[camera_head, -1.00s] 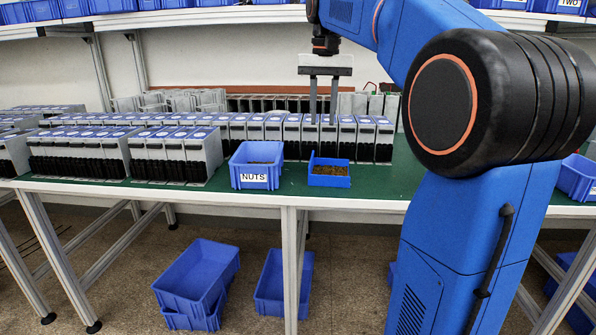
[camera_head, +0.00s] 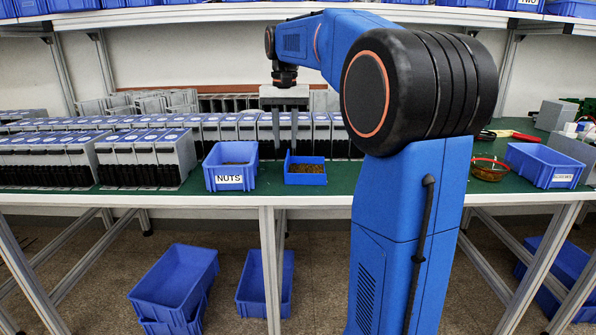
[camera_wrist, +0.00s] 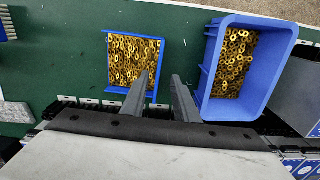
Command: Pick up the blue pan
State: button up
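The blue pan (camera_head: 306,180) is a small, low blue tray full of brass nuts on the green worktop near the front edge. It also shows in the wrist view (camera_wrist: 161,52), left of the NUTS bin. My gripper (camera_head: 285,148) points down, above and behind the pan in the head view.
A deeper blue bin labelled NUTS (camera_head: 230,182) stands just left of the pan. Rows of grey-and-black units (camera_head: 140,165) fill the bench behind and left. Another blue bin (camera_head: 545,165) and an amber dish (camera_head: 489,170) are at right. Empty blue bins (camera_head: 175,280) lie below.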

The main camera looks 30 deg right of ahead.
aim_at(287, 156)
jog(key=shift+w+d+f, duration=0.1)
jog(key=shift+d+f, duration=0.05)
jog(key=shift+f, duration=1.6)
jog(key=shift+w+d+f, duration=0.1)
jog(key=shift+d+f, duration=0.05)
jog(key=shift+f, duration=1.55)
grip_shut()
